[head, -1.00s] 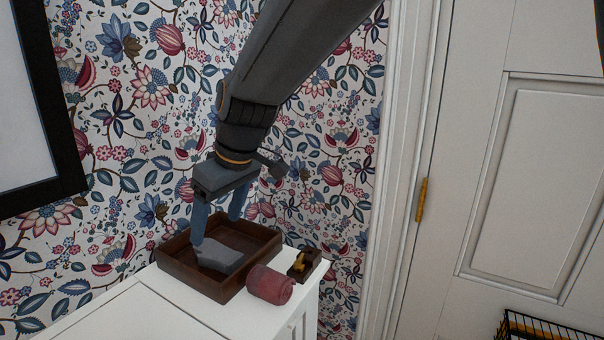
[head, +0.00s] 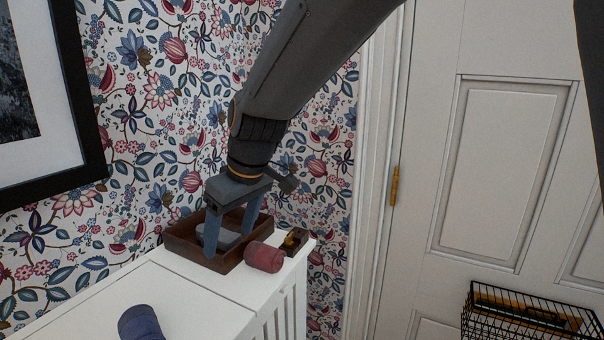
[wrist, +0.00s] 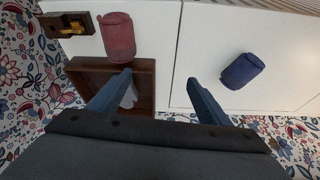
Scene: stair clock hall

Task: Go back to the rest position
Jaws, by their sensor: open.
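My gripper (head: 230,238) is open, pointing down over the brown wooden tray (head: 190,249) on the white cabinet. In the wrist view its blue fingers (wrist: 163,82) are spread wide with nothing between them; one overlaps the tray (wrist: 146,82). A grey-blue item (head: 226,236) lies in the tray, partly hidden by the gripper.
A red rolled item (head: 264,257) and a small dark block with a yellow part (head: 293,241) lie beside the tray. A blue rolled item (head: 140,324) lies on the cabinet top (head: 190,290). A black wire basket (head: 530,318) stands lower right, before a white door (head: 500,170).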

